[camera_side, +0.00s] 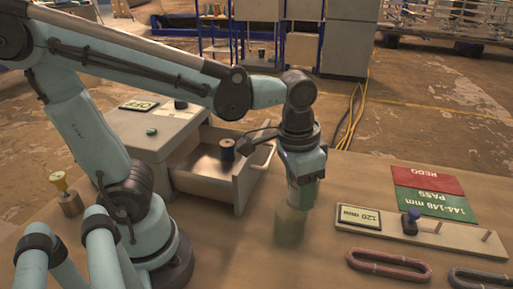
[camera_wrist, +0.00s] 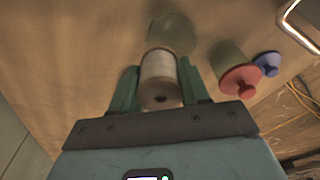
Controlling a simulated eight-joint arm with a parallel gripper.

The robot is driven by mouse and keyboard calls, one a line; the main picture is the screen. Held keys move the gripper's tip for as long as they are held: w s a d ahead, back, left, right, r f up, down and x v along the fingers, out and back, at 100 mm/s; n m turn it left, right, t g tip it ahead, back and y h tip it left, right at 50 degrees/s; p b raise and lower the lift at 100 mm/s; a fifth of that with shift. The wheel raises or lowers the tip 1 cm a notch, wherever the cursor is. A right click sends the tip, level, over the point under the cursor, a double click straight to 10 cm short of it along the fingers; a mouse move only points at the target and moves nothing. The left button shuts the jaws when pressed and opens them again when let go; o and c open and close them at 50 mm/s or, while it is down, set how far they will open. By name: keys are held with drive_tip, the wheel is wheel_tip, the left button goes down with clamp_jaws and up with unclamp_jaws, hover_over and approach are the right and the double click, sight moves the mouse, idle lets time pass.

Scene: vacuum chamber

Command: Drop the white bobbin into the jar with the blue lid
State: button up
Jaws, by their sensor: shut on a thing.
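My gripper (camera_side: 305,195) points down over the table to the right of the open drawer. In the wrist view its green fingers (camera_wrist: 160,88) are shut on the white bobbin (camera_wrist: 160,72), one on each side. A pale, see-through round shape (camera_wrist: 172,33), perhaps a jar, shows just beyond the bobbin; a faint shape (camera_side: 290,224) also shows below the gripper in the side view. A blue knobbed lid (camera_wrist: 267,63) is at the right in the wrist view; most of what is under it is hidden. I cannot pick it out in the side view.
A red knobbed lid (camera_wrist: 240,80) sits on an olive body beside the blue one. The open drawer (camera_side: 212,185) holds a dark spool (camera_side: 227,150).

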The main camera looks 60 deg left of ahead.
sight(293, 182)
drive_tip(key=shift+f, duration=0.25)
drive_tip(key=o, duration=1.1)
drive_tip(key=r, duration=0.4)
drive_tip(key=s+r, duration=0.1)
drive_tip(key=r, duration=0.7)
drive_tip(key=shift+s+a, duration=0.15)
drive_tip(key=shift+s, duration=0.1)
drive_tip(key=a+f+t, duration=0.2)
drive_tip(key=f, duration=0.1)
drive_tip(key=w+a+f+n+t, duration=0.1)
drive_tip(key=a+f+t, duration=0.1)
drive_tip(key=f, duration=0.2)
drive_tip(key=w+a+f+n+t, duration=0.1)
drive_tip(key=a+f, duration=0.2)
drive_tip(key=shift+a+f+t, duration=0.1)
drive_tip(key=shift+f+t, duration=0.1)
drive_tip(key=shift+t, duration=0.2)
